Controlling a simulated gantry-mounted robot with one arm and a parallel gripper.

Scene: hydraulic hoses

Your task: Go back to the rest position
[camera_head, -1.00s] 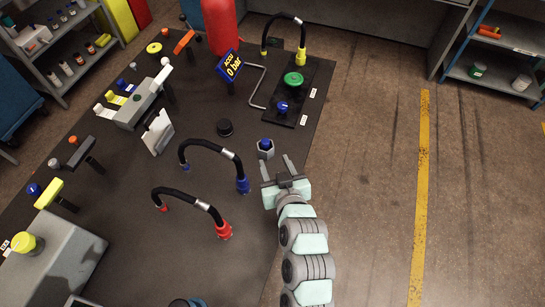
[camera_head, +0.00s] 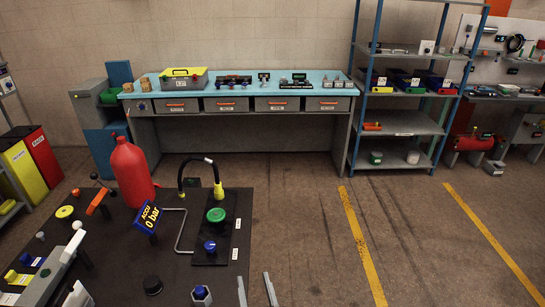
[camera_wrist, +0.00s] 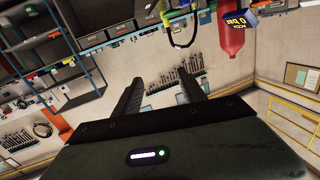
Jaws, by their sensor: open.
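My gripper (camera_head: 256,285) shows at the bottom edge of the head view as two grey fingers, apart and with nothing between them. In the wrist view my gripper (camera_wrist: 157,88) also shows its two dark fingers spread and empty. The fingers are to the right of a grey hex fitting with a blue top (camera_head: 201,296), with a gap between. The rest of my arm is below the head view.
Behind stand a blue-topped workbench (camera_head: 225,83) and a shelf (camera_head: 415,122). The floor at the right is open.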

